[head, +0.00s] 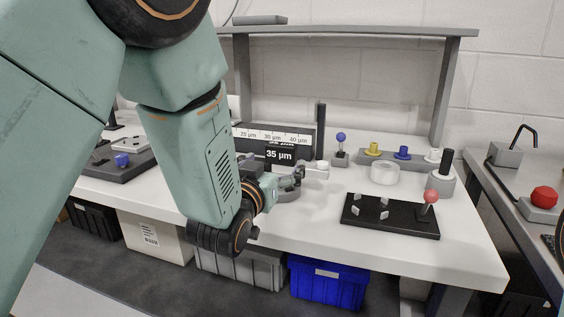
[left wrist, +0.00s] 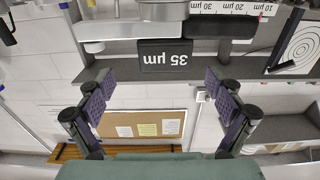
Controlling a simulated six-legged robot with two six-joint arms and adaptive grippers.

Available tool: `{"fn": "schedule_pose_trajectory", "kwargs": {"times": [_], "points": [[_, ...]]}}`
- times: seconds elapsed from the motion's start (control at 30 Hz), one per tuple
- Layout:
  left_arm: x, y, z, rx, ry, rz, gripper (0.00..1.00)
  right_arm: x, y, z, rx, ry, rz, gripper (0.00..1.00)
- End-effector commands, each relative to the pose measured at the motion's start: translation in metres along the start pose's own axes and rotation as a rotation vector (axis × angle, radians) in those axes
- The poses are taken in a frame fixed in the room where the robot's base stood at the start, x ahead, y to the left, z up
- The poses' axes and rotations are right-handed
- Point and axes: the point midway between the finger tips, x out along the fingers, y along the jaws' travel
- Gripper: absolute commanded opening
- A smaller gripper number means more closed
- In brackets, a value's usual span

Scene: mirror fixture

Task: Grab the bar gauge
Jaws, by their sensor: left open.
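A white scale panel (head: 272,136) with µm marks sits in a dark frame at the back of the bench. A black plate (head: 280,155) reading 35 µm stands in front of it. No part is marked as the bar gauge, so I cannot tell which piece it is. My left gripper (head: 298,174) is in front of and just below the plate. In the left wrist view, the picture is upside down; the gripper (left wrist: 158,80) is spread wide with nothing between its fingers, and the plate (left wrist: 165,56) shows beyond them. My right gripper is not in view.
A dark post (head: 320,130) stands close right of the plate. A black tray (head: 390,218) with several small blocks and a red-knobbed post (head: 430,198) lies to the right. A grey shelf (head: 360,34) spans above.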

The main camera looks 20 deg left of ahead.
Motion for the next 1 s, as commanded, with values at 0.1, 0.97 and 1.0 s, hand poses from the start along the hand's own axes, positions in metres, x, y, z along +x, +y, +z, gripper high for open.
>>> {"fn": "schedule_pose_trajectory", "kwargs": {"times": [0.1, 0.97, 1.0], "points": [[0.011, -0.001, 0.001, -0.002, -0.001, -0.001, 0.92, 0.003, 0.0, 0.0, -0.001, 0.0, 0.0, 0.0], [0.067, -0.003, -0.001, 0.0, -0.003, 0.003, 0.8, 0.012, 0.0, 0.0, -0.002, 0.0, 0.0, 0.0], [0.066, -0.003, -0.001, 0.0, -0.003, 0.003, 0.76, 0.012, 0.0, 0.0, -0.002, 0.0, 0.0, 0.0]]}}
